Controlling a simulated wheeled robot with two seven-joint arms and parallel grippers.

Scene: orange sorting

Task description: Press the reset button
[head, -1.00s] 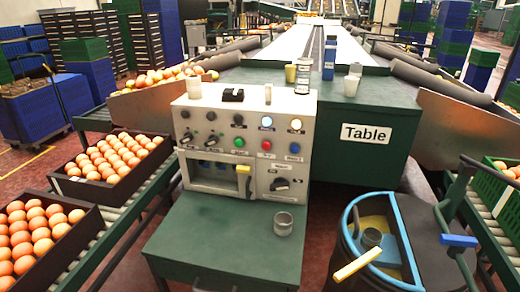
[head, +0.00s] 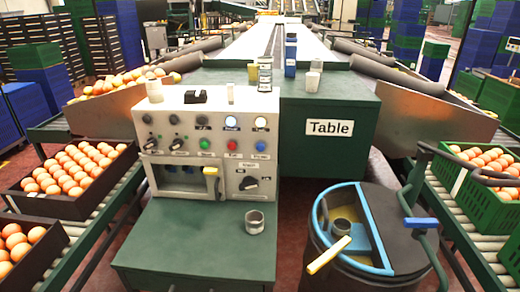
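A grey control panel (head: 168,115) stands in the middle left, facing me. Its lower button row has a green button (head: 205,144), a red button (head: 232,145) and a blue button (head: 260,146). Above them are a black button (head: 203,122), a lit bluish-white button (head: 231,122) and a pale yellow-white button (head: 261,122). Black knobs (head: 177,144) sit at the left, and a larger rotary switch (head: 248,183) sits lower right. The small labels are too blurred to read, so I cannot tell which is the reset button. Neither of my grippers is in view.
Conveyors with a dark egg tray (head: 75,205) and a green crate (head: 490,205) flank both sides.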

